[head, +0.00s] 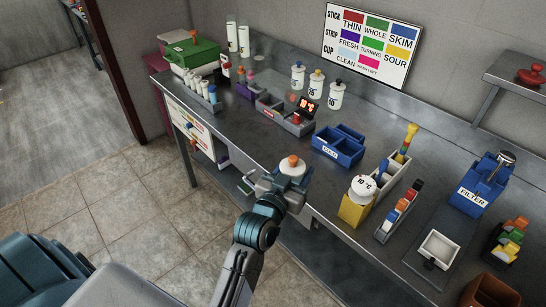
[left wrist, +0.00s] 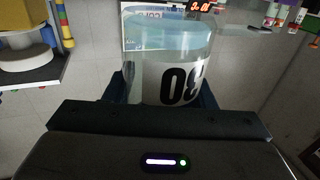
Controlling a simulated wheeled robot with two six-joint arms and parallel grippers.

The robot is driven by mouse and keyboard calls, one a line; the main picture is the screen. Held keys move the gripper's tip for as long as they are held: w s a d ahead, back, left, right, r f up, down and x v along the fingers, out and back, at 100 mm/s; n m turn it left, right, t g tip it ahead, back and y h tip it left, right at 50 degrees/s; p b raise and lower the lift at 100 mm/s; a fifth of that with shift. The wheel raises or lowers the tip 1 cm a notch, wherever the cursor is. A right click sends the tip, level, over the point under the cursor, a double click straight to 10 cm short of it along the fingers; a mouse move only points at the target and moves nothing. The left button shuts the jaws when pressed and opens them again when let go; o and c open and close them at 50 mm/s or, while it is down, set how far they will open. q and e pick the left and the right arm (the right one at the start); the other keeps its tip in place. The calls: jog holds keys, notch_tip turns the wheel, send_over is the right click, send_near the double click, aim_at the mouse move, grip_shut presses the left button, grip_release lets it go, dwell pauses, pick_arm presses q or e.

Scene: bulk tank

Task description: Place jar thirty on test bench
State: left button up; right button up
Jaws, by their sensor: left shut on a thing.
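Jar thirty (head: 292,165) has a white lid with an orange knob and is held in my left gripper (head: 283,184) over the front edge of the long grey bench (head: 365,141). The left wrist view shows the clear jar (left wrist: 165,50) between the jaws, with an upside-down "30" on its white label. It is apart from the bench's objects. The grey tester (head: 286,116) with a small lit red display stands farther back on the bench. I cannot tell whether the test bench is this tester or the whole bench. My right gripper is not in view.
Several white jars (head: 336,95) stand at the back. A blue divided box (head: 338,145) and a yellow-based "10 °C" container (head: 358,204) are to the right. A tube rack (head: 201,98) and green box (head: 193,54) are left. Bare bench lies in front of the tester.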

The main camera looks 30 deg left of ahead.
pick_arm(q)
jog(key=w+r+y+b, duration=0.1)
jog(key=w+r+b, duration=0.25)
jog(key=w, duration=0.65)
jog(key=shift+n, duration=0.4)
jog(key=f, duration=0.9)
jog(key=shift+w+a+f, duration=0.1)
jog(key=shift+a+f, duration=0.2)
jog(key=shift+f, duration=0.05)
jog(key=shift+f, duration=0.15)
jog(key=o, duration=1.1)
jog(key=shift+c, duration=0.2)
